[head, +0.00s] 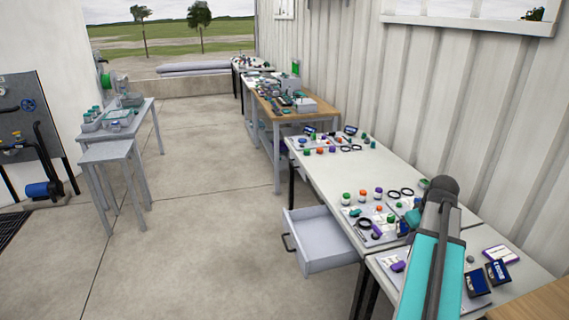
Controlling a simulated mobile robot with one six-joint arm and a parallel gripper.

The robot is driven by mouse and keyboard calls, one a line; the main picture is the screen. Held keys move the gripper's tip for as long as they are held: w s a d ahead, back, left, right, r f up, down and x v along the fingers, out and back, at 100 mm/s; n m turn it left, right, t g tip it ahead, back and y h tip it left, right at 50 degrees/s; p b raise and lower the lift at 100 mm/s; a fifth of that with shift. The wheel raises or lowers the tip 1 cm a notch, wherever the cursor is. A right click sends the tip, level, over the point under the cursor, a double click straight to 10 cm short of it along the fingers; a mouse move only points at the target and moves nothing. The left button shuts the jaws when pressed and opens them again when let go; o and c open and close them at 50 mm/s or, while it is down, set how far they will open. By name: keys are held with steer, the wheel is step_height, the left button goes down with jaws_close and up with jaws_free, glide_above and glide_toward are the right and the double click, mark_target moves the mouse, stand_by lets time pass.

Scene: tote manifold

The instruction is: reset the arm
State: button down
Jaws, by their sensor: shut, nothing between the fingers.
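My arm (432,265) rises from the bottom right of the head view, a teal link with a dark rounded joint (441,187) at its top. It stands in front of the near workbench and hides part of it. My gripper is not visible; whatever lies past the dark joint is hidden or out of the picture.
The long white bench (345,175) along the right wall carries several small caps, rings and tools. Its drawer (322,252) stands open into the floor space. A wooden-topped table (268,108) is beyond it. A grey table (143,112) and stool (112,151) stand left. The middle floor is clear.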

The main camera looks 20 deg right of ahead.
steer(key=w+a+f+n+g+y+b, duration=0.1)
steer(key=w+a+f+n+g+y, duration=0.15)
steer(key=a+f, duration=1.25)
steer(key=w+a+f+n+g+y+b, duration=0.1)
steer(key=w+a+f+n+g+b, duration=0.15)
steer(key=a+f, duration=1.3)
steer(key=s+a+f+g, duration=0.2)
steer(key=s+a+f, duration=0.85)
steer(key=a, duration=0.35)
steer(key=s+a+f+m+g+h, duration=0.1)
steer(key=s+a+f+m, duration=0.1)
steer(key=s+f, duration=0.2)
steer(key=s+a+f+m+g+h+b, duration=0.1)
steer(key=s+f, duration=0.3)
steer(key=s, duration=0.5)
steer(key=shift+s+a+f+m, duration=0.35)
steer(key=shift+a+m, duration=0.05)
steer(key=shift+a, duration=0.3)
